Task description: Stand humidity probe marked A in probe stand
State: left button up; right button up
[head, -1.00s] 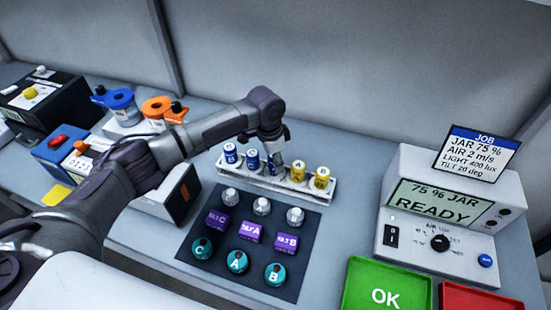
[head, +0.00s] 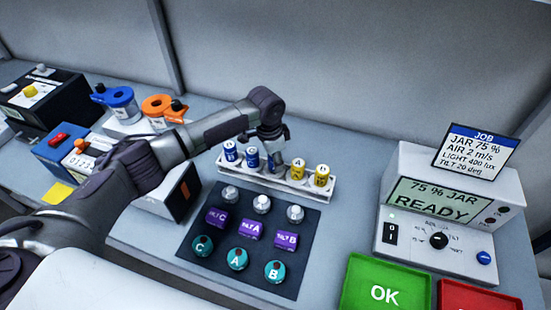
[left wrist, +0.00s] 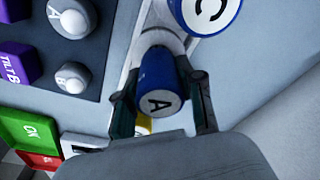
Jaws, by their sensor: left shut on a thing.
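A blue-capped probe marked A (left wrist: 160,88) is between the fingers of my left gripper (left wrist: 163,102) in the left wrist view. The fingers are shut on it. In the head view my left gripper (head: 273,158) is over the middle of a white rack (head: 315,192) and hides much of this probe. The probe stands at or in the rack; I cannot tell whether its lower end is seated. Another blue cap marked C (left wrist: 210,12) is right beside it. My right gripper is not in view.
Yellow-capped probes (head: 321,175) stand right of the gripper, close by. A dark mat (head: 215,262) with silver, purple and teal parts lies in front. A meter box (head: 440,245), green OK tray (head: 385,285) and red tray are at right. Blue and orange rings (head: 118,98) are at left.

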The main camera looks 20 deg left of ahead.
pick_arm(q)
jog(key=shift+f, duration=0.5)
dwell(0.7)
jog(key=o, duration=1.5)
jog(key=shift+p, duration=0.3)
notch_tip(320, 180, up, 8)
jog(key=p, duration=0.8)
